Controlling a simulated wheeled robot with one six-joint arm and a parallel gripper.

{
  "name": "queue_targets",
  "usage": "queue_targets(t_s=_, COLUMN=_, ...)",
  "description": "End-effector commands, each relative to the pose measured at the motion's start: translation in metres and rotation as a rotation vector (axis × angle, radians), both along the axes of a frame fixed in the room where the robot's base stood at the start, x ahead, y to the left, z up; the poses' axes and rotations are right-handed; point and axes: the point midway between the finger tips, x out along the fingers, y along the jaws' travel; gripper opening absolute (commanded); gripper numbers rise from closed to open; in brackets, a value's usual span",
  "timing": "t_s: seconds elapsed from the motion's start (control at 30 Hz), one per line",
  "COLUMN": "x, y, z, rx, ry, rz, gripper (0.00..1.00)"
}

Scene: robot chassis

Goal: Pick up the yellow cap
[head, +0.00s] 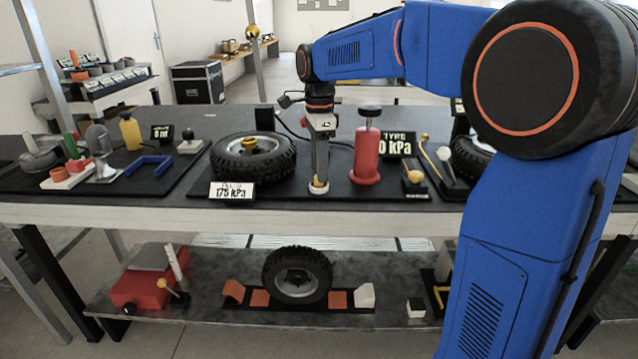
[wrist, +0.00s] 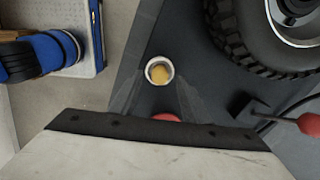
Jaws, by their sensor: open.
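A yellow cap (head: 318,181) sits in a small round white holder (head: 319,191) near the front edge of the bench mat. In the wrist view the yellow cap (wrist: 160,73) shows from above, inside the white ring of the holder (wrist: 149,66). My gripper (head: 319,176) points down right over the cap, with its fingertips close to it. In the wrist view my gripper (wrist: 157,84) is open, its fingers apart on either side below the cap in the picture. I cannot tell whether a finger touches the cap.
A tyre (head: 283,163) with a yellow piece (head: 249,144) at its hub lies left of my gripper. A red pump (head: 367,155) stands close on the right. Another yellow-topped piece (head: 415,177) stands farther right. A pressure sign (head: 232,192) stands at the mat's front.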

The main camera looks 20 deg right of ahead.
Motion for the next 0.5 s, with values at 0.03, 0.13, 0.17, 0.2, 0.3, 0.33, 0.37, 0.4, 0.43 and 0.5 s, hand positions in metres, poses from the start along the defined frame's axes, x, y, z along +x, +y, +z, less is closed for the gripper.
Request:
queue_targets(t_s=0.03, x=-0.001, y=0.000, z=-0.007, rx=-0.001, ry=0.003, rz=0.000, gripper=0.43)
queue_targets(t_s=0.13, x=0.000, y=0.000, z=-0.017, rx=0.000, ry=0.001, rz=0.000, gripper=0.43)
queue_targets(t_s=0.17, x=0.000, y=0.000, z=-0.018, rx=0.000, ry=0.001, rz=0.000, gripper=0.43)
queue_targets(t_s=0.2, x=0.000, y=0.000, z=-0.020, rx=0.000, ry=0.001, rz=0.000, gripper=0.43)
queue_targets(t_s=0.3, x=0.000, y=0.000, z=-0.022, rx=0.000, ry=0.001, rz=0.000, gripper=0.43)
queue_targets(t_s=0.33, x=0.000, y=0.000, z=-0.022, rx=0.000, ry=0.000, rz=0.000, gripper=0.43)
queue_targets(t_s=0.37, x=0.000, y=0.000, z=-0.022, rx=0.000, ry=0.000, rz=0.000, gripper=0.43)
queue_targets(t_s=0.4, x=0.000, y=0.000, z=-0.022, rx=0.000, ry=0.000, rz=0.000, gripper=0.43)
queue_targets(t_s=0.43, x=0.000, y=0.000, z=-0.022, rx=0.000, ry=0.000, rz=0.000, gripper=0.43)
queue_targets(t_s=0.5, x=0.000, y=0.000, z=-0.022, rx=0.000, ry=0.000, rz=0.000, gripper=0.33)
